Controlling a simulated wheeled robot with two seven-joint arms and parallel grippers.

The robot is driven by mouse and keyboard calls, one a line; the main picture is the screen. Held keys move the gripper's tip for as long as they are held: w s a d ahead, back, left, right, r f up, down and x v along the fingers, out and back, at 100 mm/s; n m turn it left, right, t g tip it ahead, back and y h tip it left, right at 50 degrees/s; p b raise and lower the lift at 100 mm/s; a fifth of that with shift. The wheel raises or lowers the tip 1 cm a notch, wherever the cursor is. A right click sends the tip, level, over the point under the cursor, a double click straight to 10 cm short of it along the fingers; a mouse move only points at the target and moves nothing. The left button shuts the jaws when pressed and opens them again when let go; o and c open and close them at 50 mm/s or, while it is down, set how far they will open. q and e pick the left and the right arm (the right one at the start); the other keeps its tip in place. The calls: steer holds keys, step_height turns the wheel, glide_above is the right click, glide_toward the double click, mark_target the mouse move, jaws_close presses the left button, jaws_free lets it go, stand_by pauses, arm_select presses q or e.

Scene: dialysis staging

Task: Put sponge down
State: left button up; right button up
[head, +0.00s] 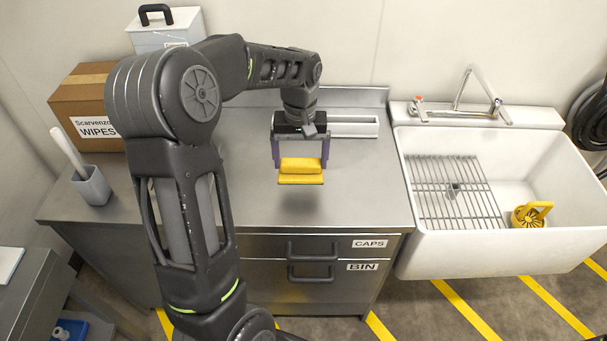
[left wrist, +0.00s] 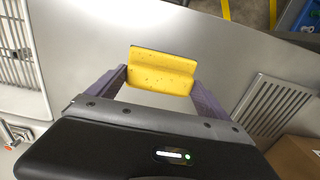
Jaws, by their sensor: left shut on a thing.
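The yellow sponge (head: 301,167) is held between the two purple fingers of my left gripper (head: 300,160). It hangs over the steel counter (head: 245,200), and a dark shadow shows on the counter below it, so it looks clear of the surface. In the left wrist view the sponge (left wrist: 162,70) is a yellow, speckled block with a step along it, spanning between the fingertips of my left gripper (left wrist: 160,82). My right gripper does not show in either view.
A wipes carton (head: 90,95), a cup with a white-handled tool (head: 90,185) and a white box (head: 165,30) stand at the left. A sink (head: 520,240) with a wire rack (head: 455,190) and yellow item (head: 530,215) is at the right. The counter's front right is clear.

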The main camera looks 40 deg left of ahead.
mark_target(301, 175)
arm_select(q)
steer(key=shift+f, duration=1.05)
steer(key=shift+f+p, duration=0.3)
steer(key=shift+f, duration=1.55)
steer(key=shift+f, duration=0.2)
steer(key=o, duration=1.1)
steer(key=shift+c, duration=0.2)
steer(key=shift+r, duration=0.15)
step_height(301, 175, up, 12)
steer(key=shift+r+b, duration=0.1)
steer(key=shift+b, duration=0.4)
